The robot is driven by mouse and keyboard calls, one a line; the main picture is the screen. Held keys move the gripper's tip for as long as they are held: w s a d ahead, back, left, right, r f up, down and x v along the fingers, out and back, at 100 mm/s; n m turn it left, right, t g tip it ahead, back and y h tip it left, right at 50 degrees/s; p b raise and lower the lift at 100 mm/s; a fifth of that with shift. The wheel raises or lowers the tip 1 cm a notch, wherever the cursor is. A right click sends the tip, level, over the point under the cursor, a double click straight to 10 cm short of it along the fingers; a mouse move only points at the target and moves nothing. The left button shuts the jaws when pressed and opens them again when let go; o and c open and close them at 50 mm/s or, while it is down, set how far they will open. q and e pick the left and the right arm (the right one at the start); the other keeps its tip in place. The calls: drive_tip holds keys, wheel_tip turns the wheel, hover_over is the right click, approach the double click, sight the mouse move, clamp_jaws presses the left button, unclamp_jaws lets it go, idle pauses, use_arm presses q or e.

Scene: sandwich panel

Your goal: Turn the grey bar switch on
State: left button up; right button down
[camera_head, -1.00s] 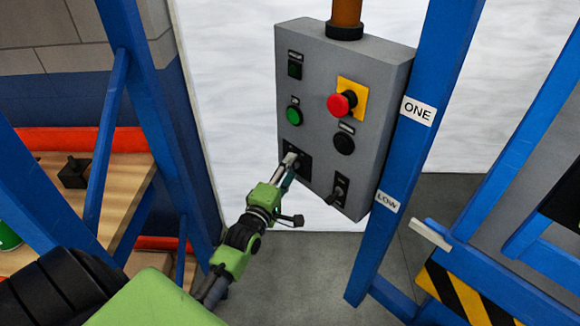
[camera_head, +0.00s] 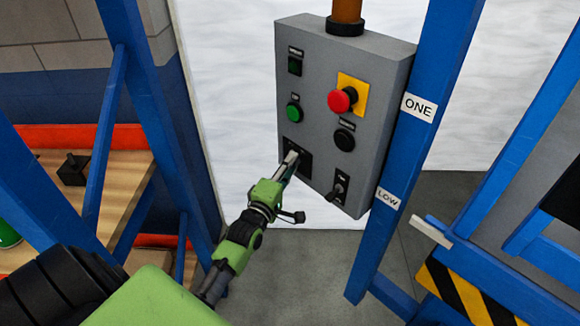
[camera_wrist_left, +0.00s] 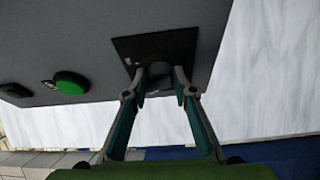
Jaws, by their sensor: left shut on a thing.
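A grey control panel (camera_head: 385,75) hangs in the middle of the head view. The grey bar switch sits on a black plate (camera_head: 303,163) at its lower left. My left gripper (camera_head: 291,158) reaches up to this plate and is shut on the switch, its fingers covering most of it. In the left wrist view the fingertips (camera_wrist_left: 160,72) are on both sides of a dark round part on the black plate (camera_wrist_left: 185,45). The bar's angle is hidden. My right gripper is not in view.
The panel also carries a red button (camera_head: 341,101), a green button (camera_head: 293,112), a black button (camera_head: 344,139) and a small lever switch (camera_head: 338,188) right of my gripper. A blue post (camera_head: 390,170) stands close on the right, and a wooden shelf (camera_head: 125,185) on the left.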

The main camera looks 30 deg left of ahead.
use_arm(q)
drive_tip(key=m+t+b, duration=0.1)
drive_tip(key=m+b, duration=0.1)
drive_tip(key=m, duration=0.1)
drive_tip(key=m+t+h+b, duration=0.1)
drive_tip(key=m+b, duration=0.2)
drive_tip(key=m, duration=0.1)
drive_tip(key=f+m+t+h+b, duration=0.1)
drive_tip(key=m+b, duration=0.1)
drive_tip(key=m, duration=0.1)
drive_tip(key=shift+a+f+m+b, duration=0.1)
drive_tip(key=shift+a+m+b, duration=0.1)
drive_tip(key=shift+m+b, duration=0.2)
drive_tip(key=shift+m+t+h+b, duration=0.45)
drive_tip(key=shift+m+h, duration=0.35)
drive_tip(key=shift+m, duration=0.3)
drive_tip(key=o, duration=1.1)
